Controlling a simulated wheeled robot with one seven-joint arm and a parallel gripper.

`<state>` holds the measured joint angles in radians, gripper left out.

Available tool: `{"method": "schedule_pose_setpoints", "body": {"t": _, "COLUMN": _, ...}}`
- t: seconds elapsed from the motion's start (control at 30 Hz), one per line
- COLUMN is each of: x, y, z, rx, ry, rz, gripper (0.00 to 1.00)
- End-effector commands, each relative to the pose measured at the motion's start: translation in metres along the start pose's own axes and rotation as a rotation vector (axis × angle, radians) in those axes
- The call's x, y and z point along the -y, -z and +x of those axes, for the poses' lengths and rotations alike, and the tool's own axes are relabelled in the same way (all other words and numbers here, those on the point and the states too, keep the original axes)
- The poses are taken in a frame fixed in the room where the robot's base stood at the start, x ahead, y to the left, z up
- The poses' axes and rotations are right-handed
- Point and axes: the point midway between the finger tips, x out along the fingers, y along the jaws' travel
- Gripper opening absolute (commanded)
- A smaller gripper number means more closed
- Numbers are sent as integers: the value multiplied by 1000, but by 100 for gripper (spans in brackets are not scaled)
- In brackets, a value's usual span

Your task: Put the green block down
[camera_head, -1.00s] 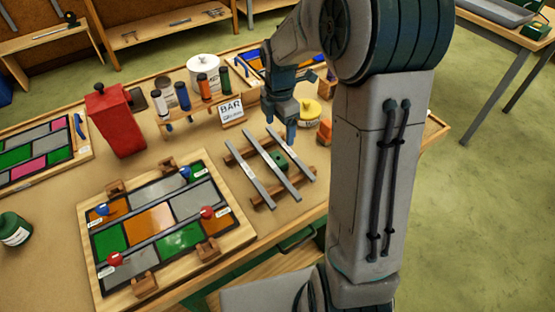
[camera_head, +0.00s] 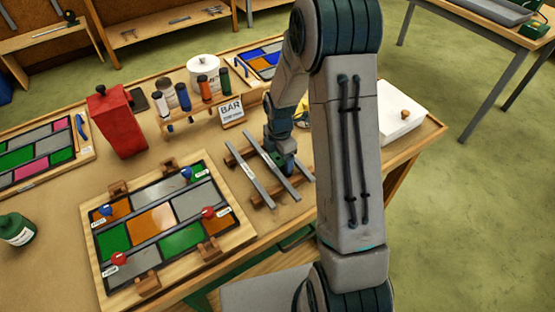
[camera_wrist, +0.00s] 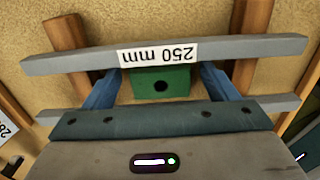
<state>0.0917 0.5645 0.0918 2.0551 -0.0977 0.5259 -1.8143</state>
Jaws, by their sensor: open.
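The green block (camera_wrist: 162,82), with a dark round hole in its face, sits between two grey metal bars in the wrist view. My gripper (camera_wrist: 160,75) has its two blue fingers apart, one on each side of the block, with a gap visible at least on the left. The bar labelled "250 mm" (camera_wrist: 70,62) runs along the block's far edge. In the head view my gripper (camera_head: 287,165) is low over the bar rack and hides the block. I cannot tell exactly what the block rests on.
The bars lie across wooden rails (camera_head: 264,203) on the bench. A leaded panel (camera_head: 152,218) with coloured panes and pins is left of the rack. A red box (camera_head: 118,125), a BAR sign (camera_head: 232,110) and a bottle rack stand behind. A white box (camera_head: 398,115) is at right.

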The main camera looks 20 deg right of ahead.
Motion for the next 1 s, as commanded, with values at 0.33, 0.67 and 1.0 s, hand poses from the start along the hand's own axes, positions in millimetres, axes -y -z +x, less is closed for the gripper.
{"method": "schedule_pose_setpoints", "body": {"t": 0.33, "x": 0, "y": 0, "z": 2, "rx": 0, "ry": 0, "rz": 0, "gripper": 58}}
{"method": "schedule_pose_setpoints", "body": {"t": 0.67, "x": 0, "y": 0, "z": 2, "rx": 0, "ry": 0, "rz": 0, "gripper": 28}}
{"method": "schedule_pose_setpoints", "body": {"t": 1.0, "x": -1, "y": -1, "z": -12, "rx": 1, "ry": -4, "rz": 1, "gripper": 28}}
